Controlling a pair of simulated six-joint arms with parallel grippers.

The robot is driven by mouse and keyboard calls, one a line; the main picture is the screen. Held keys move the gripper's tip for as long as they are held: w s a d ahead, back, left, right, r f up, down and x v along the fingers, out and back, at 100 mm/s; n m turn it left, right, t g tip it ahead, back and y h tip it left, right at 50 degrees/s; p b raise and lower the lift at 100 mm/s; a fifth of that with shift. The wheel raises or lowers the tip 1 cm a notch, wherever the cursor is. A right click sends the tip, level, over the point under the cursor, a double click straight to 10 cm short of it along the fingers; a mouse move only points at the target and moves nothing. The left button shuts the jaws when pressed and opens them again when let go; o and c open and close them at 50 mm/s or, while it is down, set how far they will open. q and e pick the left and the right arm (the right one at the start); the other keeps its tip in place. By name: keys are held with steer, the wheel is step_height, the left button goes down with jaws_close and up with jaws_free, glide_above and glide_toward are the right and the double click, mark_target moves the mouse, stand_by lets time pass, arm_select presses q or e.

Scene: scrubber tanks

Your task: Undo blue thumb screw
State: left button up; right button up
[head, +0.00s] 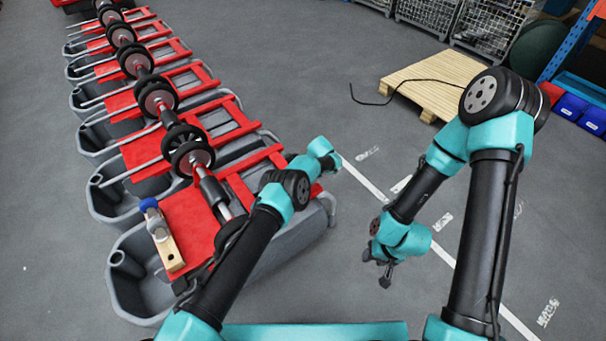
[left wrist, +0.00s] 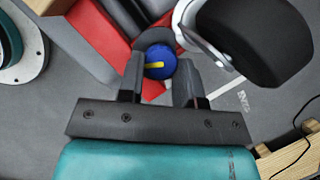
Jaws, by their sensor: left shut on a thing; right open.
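The blue thumb screw (left wrist: 159,64) has a round blue head with a yellow bar across it. It shows in the left wrist view between the fingers of my left gripper (left wrist: 163,76), which is shut on it. In the head view the left arm reaches over the red frame of the nearest tank, and its wrist (head: 321,150) is at the tank's right side; the screw and left fingertips are hidden there. My right gripper (head: 385,276) is open and empty, above the floor right of the tanks.
Grey tanks (head: 128,289) with red frames and black wheels run in a row to the upper left. A wooden block with a blue-topped part (head: 168,246) lies on the nearest red plate. A wooden pallet (head: 437,82) lies at the back right. The floor between is clear.

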arm_select(q)
steer(key=shift+f, duration=0.15)
steer(key=o, duration=0.7)
steer(key=shift+c, duration=0.2)
steer(key=shift+r, duration=0.2)
steer(key=v, duration=1.7)
steer(key=shift+o, duration=0.3)
steer(key=shift+r, duration=0.1)
